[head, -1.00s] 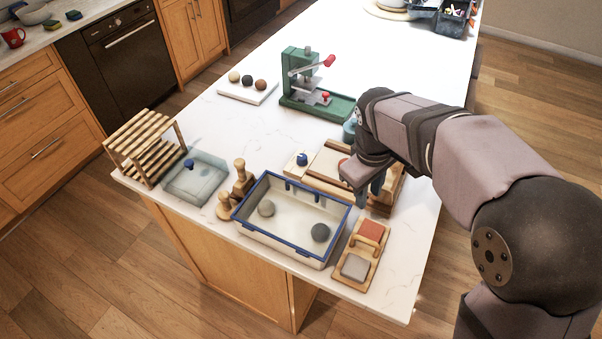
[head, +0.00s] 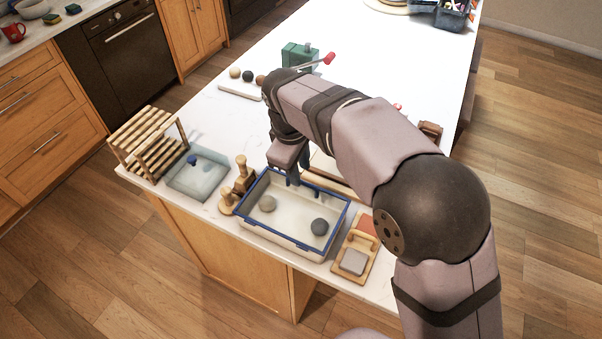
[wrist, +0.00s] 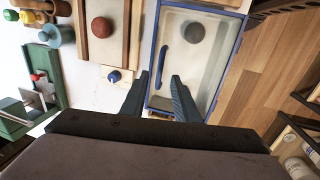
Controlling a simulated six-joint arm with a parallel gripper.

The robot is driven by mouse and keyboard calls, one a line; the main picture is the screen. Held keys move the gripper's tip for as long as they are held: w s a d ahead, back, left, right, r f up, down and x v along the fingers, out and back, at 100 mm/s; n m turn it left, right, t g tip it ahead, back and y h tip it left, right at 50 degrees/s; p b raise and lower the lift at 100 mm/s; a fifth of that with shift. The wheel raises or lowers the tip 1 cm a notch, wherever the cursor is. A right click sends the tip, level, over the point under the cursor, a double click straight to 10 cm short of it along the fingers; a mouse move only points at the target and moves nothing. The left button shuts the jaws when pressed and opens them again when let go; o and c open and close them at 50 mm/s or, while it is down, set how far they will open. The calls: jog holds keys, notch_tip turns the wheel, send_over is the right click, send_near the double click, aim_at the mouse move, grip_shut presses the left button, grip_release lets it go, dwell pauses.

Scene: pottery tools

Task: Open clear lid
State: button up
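A cream bin (head: 287,240) with a blue-edged top stands near the counter's front edge. Its clear lid (head: 290,213) appears to lie flat and shut, with a grey ball (head: 268,203) and a darker ball (head: 319,227) visible through it. A blue bar handle (wrist: 163,57) runs along one long side. My gripper (head: 297,178) points down at the bin's far side. In the wrist view its fingers (wrist: 159,76) are apart and empty, with the handle just ahead of and between the tips in the picture. Contact cannot be told.
A frosted box (head: 205,182) with a blue knob and a wooden rack (head: 147,143) stand left. Wooden stamps (head: 241,178) stand close beside the bin's left end. A wooden tray with pads (head: 355,262) lies right. A green press (head: 299,56) stands behind.

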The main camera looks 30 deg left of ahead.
aim_at(301, 192)
jog(key=shift+w+f+p, duration=0.2)
jog(key=shift+f+p, duration=0.05)
jog(key=shift+f, duration=0.75)
jog(key=shift+w+f+p, duration=0.2)
jog(key=shift+f+p, duration=0.05)
jog(key=shift+f, duration=0.7)
grip_shut()
